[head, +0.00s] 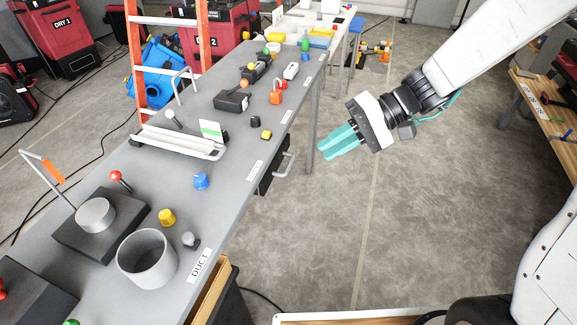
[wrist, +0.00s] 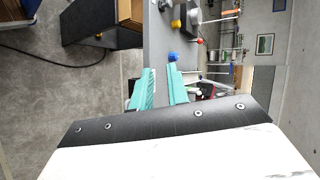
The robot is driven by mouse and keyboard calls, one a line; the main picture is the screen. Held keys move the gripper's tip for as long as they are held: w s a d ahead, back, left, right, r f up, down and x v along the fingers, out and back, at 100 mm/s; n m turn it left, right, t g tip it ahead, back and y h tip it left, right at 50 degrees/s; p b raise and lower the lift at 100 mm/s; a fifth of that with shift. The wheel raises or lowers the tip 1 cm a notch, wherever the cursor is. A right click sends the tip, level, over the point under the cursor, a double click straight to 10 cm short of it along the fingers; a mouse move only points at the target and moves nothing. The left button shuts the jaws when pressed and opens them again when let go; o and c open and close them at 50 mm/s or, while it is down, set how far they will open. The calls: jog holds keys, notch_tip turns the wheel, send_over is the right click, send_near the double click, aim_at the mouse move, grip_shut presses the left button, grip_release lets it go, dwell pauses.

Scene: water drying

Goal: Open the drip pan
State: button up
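A dark drawer-like pan (head: 266,178) hangs under the front edge of the grey bench, below a white label too small to read. I take it to be the drip pan; it looks pushed in under the bench top. Its grey bar handle (head: 286,163) sticks out toward the aisle. My gripper (head: 323,150) is in the air to the right of the handle, apart from it, with teal fingers pointing toward the bench. In the wrist view the fingers (wrist: 160,74) stand apart with nothing between them. I cannot make out the handle clearly there.
The grey bench top (head: 225,165) holds a cup (head: 147,259), coloured knobs and a white tray (head: 180,140). A bench leg (head: 314,130) stands just behind my fingers. The aisle floor is clear.

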jog(key=w+a+f+m+t+y, duration=0.2)
jog(key=w+f+t+y, duration=0.1)
jog(key=w+f, duration=0.55)
jog(key=m+t, duration=0.4)
jog(key=t, duration=0.1)
send_near(289, 165)
jog(key=w+a+f, duration=0.1)
jog(key=a, duration=0.1)
jog(key=x, duration=0.8)
jog(key=shift+d+f, duration=0.1)
grip_shut()
